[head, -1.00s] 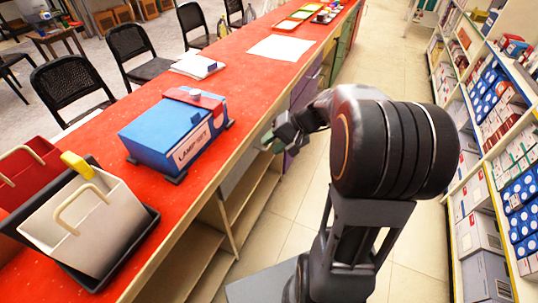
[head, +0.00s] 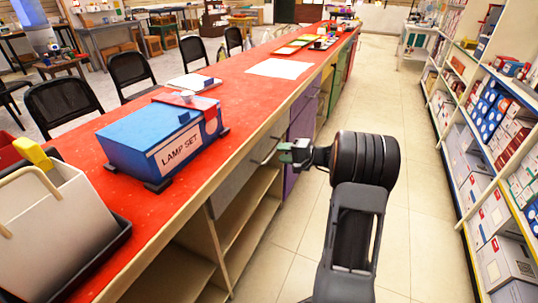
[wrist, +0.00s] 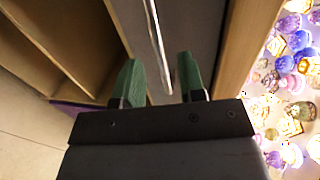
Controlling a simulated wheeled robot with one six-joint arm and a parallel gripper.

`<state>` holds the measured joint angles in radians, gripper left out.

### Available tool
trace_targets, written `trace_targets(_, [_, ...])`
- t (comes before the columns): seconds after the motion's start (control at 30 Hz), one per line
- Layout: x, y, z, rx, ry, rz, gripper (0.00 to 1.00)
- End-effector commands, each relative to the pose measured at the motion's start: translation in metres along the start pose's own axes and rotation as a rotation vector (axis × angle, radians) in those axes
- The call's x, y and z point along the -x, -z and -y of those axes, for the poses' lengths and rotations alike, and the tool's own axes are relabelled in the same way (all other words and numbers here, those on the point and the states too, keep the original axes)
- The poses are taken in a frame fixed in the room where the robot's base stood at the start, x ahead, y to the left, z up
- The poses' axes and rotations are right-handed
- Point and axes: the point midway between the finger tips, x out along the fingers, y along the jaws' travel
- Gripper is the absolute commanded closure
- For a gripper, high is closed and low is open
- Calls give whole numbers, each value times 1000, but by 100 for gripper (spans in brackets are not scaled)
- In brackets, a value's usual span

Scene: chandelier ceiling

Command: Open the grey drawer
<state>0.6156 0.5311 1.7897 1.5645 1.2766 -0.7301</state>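The grey drawer (head: 232,184) is set under the red counter, right of the lamp box, and looks closed. Its thin metal bar handle (head: 267,152) stands out from the front. My gripper (head: 284,152) is at the handle's right end in the head view. In the wrist view my gripper (wrist: 160,80) is open, with two green fingers apart. The handle (wrist: 158,45) runs in between them, with a gap on each side, in front of the grey drawer front (wrist: 190,35). I cannot tell whether a finger touches it.
The red counter (head: 240,95) holds a blue lamp set box (head: 160,140) and a white bin (head: 55,235). Open shelves (head: 250,215) lie below the drawer. Stocked shelving (head: 500,140) lines the right side. The aisle floor (head: 425,180) between is clear.

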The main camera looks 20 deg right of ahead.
Motion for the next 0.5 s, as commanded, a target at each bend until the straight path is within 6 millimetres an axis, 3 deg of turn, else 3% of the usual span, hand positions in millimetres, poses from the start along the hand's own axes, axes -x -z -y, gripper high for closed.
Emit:
trace_targets(0.2, [-36,-1,-1,0,-1,4,63])
trace_targets(0.5, [-59,-1,0,0,-1,2,63])
